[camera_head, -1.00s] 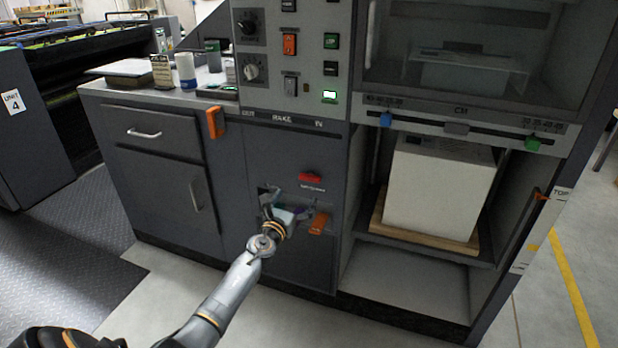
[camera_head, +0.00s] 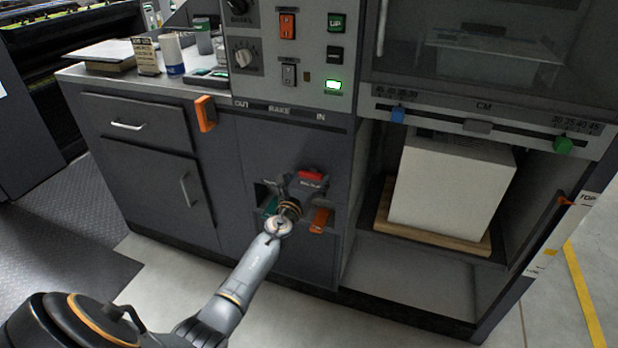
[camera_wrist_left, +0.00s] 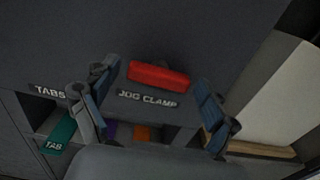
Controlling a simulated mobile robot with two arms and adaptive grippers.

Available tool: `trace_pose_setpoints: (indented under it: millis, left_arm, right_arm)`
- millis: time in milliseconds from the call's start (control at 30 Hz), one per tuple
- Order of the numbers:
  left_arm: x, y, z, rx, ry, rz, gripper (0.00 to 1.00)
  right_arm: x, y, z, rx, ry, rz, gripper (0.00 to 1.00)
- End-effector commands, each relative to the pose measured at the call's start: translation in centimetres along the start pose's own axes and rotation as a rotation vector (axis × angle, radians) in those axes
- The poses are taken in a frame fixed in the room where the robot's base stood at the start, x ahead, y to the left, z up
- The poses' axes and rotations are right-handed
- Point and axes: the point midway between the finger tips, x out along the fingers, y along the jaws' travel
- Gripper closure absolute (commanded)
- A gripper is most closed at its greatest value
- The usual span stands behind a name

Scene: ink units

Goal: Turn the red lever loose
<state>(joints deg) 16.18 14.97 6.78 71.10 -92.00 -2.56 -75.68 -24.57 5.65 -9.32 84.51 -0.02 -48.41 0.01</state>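The red lever (camera_head: 312,175) sits on the dark front panel of the machine, above a "JOG CLAMP" label. In the left wrist view the red lever (camera_wrist_left: 158,75) lies level, seen between the two spread fingers. My left gripper (camera_head: 296,184) is open in front of it; in the left wrist view the gripper (camera_wrist_left: 150,95) has one finger on each side of the lever, with no visible grip on it. In the head view the gripper partly covers the area below and left of the lever. My right gripper is not in view.
A white paper stack (camera_head: 445,185) on a wooden board is in the bay to the right.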

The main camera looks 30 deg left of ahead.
Motion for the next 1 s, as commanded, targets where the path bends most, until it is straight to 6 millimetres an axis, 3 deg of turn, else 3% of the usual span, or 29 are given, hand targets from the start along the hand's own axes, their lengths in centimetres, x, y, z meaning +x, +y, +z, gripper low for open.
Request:
trace_pose_setpoints:
  millis: [33, 200, 633, 1000]
  left_arm:
    - [0.0, 0.0, 0.0, 0.0, 0.0, 0.0, 0.32]
    - [0.0, 0.0, 0.0, 0.0, 0.0, 0.0, 0.64]
    - [0.0, 0.0, 0.0, -0.083, 0.0, -0.001, 0.64]
    - [0.0, 0.1, -0.1, -0.386, 0.0, -0.001, 0.64]
  right_arm:
    - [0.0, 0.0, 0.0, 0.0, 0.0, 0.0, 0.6]
    - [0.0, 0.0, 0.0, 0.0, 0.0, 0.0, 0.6]
    - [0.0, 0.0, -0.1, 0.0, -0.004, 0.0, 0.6]
    - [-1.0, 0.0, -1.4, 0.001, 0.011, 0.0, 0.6]
